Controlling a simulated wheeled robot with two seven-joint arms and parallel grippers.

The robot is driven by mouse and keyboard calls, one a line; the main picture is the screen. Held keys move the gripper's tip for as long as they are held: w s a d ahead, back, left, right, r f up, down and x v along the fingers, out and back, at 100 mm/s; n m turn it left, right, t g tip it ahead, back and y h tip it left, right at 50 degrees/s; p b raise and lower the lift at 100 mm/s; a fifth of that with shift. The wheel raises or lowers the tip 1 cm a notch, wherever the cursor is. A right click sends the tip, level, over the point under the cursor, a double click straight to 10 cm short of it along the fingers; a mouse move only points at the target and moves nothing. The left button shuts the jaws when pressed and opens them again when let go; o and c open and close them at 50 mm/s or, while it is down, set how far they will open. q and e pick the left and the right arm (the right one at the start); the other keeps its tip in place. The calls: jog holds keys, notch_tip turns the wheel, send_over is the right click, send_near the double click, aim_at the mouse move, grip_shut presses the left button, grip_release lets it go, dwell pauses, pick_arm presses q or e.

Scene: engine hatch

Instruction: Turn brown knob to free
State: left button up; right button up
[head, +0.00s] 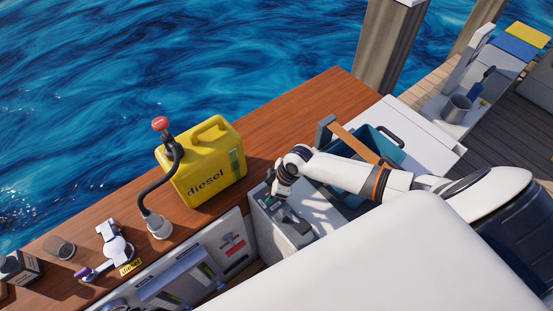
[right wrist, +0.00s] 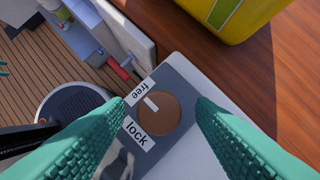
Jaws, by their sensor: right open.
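The brown knob (right wrist: 160,117) is round and sits on a grey plate in the right wrist view. Its white mark lies at the upper left, on the side toward the "free" label (right wrist: 139,93). The "lock" label (right wrist: 136,134) is at the knob's lower left. My right gripper (right wrist: 160,106) is open, with one teal finger on each side of the knob; I cannot tell whether they touch it. In the head view my right gripper (head: 290,214) is over the grey box, and the knob is hidden. Small teal tips at the right wrist view's left edge look like my left gripper (right wrist: 3,68).
A yellow diesel can (head: 208,165) stands on the wooden ledge (head: 310,107) beside the box. A blue-teal bin (head: 365,143) is behind my right forearm. A red-handled switch (head: 232,240) is on the panel left of the box. Water lies beyond the ledge.

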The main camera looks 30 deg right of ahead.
jog(key=b+v, duration=0.2)
jog(key=v, duration=0.9)
jog(key=shift+r, duration=0.25)
